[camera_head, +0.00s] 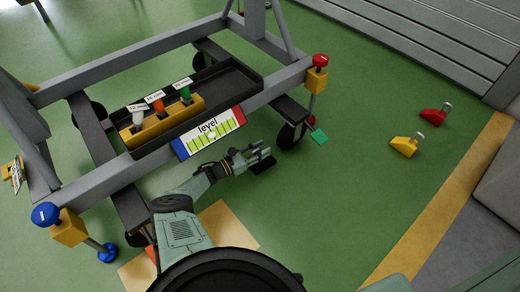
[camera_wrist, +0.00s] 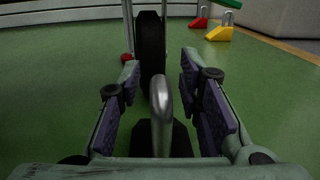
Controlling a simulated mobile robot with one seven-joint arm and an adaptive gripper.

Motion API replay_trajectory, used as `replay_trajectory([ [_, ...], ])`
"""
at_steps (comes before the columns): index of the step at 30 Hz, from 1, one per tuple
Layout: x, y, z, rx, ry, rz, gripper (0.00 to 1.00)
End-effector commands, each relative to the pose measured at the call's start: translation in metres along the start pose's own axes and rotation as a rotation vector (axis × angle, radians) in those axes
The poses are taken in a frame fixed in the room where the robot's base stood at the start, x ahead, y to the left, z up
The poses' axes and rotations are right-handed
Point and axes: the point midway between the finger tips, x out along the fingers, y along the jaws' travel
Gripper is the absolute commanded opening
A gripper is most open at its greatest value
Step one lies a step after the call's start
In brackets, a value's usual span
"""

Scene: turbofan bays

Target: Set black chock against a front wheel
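The black chock (camera_head: 264,165) is on the green floor just in front of a black caster wheel (camera_head: 289,136). In the wrist view, its grey metal handle (camera_wrist: 160,103) stands between my fingers over the dark chock body (camera_wrist: 180,140). The wheel (camera_wrist: 151,45) rises beyond the handle; whether the chock touches it cannot be told. My gripper (camera_head: 262,153) is low at the chock. Its fingers (camera_wrist: 160,80) are apart, with a visible gap on each side of the handle.
A yellow chock (camera_head: 404,147) and a red chock (camera_head: 433,116) stand on the floor at right. The grey stand frame (camera_head: 150,175) carries a black tray (camera_head: 235,85) and a level sign (camera_head: 210,132).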

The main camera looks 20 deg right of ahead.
Motion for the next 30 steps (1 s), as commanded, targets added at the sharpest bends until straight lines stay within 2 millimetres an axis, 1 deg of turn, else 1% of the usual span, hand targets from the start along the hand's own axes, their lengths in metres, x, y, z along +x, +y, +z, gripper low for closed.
replay_trajectory([
  [3, 0.000, 0.000, 0.005, 0.000, 0.000, 0.000, 0.33],
  [4, -0.003, 0.001, 0.004, 0.000, 0.001, 0.001, 0.33],
  [12, -0.048, 0.001, 0.004, 0.000, 0.000, 0.002, 0.33],
  [15, -0.062, 0.001, 0.004, 0.000, 0.001, 0.001, 0.33],
  [18, -0.071, 0.000, 0.003, 0.000, 0.000, 0.000, 0.33],
  [22, -0.075, 0.000, 0.003, 0.000, 0.000, 0.000, 0.33],
  [30, -0.075, 0.000, 0.003, 0.000, 0.000, 0.000, 0.33],
])
